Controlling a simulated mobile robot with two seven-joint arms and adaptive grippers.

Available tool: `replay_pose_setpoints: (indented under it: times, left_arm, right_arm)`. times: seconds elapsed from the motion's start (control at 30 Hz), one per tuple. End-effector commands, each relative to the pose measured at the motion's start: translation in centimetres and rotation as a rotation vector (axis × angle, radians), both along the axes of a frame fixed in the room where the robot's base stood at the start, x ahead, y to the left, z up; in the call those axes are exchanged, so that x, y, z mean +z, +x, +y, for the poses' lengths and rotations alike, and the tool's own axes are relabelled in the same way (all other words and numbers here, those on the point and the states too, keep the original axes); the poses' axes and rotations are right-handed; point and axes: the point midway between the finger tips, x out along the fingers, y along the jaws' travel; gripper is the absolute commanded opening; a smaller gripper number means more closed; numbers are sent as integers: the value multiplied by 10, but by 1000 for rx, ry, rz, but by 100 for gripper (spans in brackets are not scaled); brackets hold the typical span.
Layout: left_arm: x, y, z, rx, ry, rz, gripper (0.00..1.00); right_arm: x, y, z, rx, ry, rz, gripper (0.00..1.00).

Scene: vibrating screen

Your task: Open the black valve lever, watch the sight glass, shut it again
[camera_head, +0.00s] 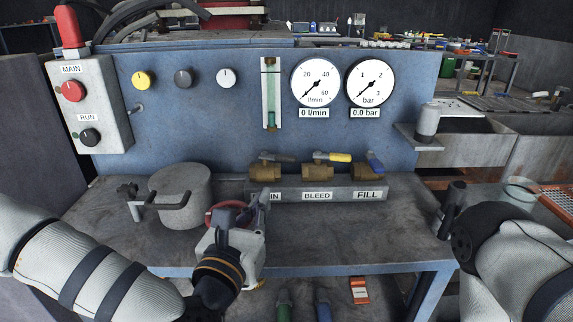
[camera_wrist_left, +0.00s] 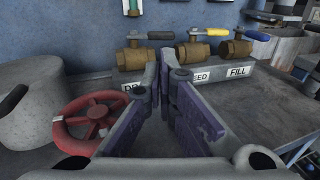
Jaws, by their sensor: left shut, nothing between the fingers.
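The black valve lever (camera_head: 277,157) lies roughly level on the leftmost brass valve, and shows in the left wrist view (camera_wrist_left: 161,36). Its label is partly hidden by my left gripper. The sight glass (camera_head: 270,93) is a pale green upright tube on the blue panel; only its lower end (camera_wrist_left: 132,7) shows in the left wrist view. My left gripper (camera_head: 232,212) is shut and empty, in front of and below the valve, apart from the lever. Its fingertips (camera_wrist_left: 164,78) meet before the label strip. My right gripper (camera_head: 450,208) is at the right, its fingers unclear.
Valves with a yellow lever (camera_head: 333,157) and a blue lever (camera_head: 375,162) stand to the right. A red handwheel (camera_wrist_left: 97,120) and grey cylinder (camera_head: 182,195) are beside my left gripper. Gauges (camera_head: 316,83) read 0 l/min and 0.0 bar. The right bench top is clear.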

Motion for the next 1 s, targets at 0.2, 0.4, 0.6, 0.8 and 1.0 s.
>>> replay_pose_setpoints:
  times: [0.2,0.4,0.6,0.8,1.0]
  left_arm:
    - [0,42,-13,0,3,-1,0]
    - [-2,84,-26,-1,4,1,0]
    - [-2,114,-35,-1,5,2,0]
    - [-1,126,-38,-2,4,3,0]
    - [-1,126,-38,-2,4,3,0]
  right_arm:
    - [-1,-2,0,0,0,5,40]
    - [-4,-4,0,0,0,14,40]
    - [-5,-5,0,0,0,18,40]
    - [-6,-6,0,1,0,20,40]
    - [-6,-6,0,1,0,20,40]
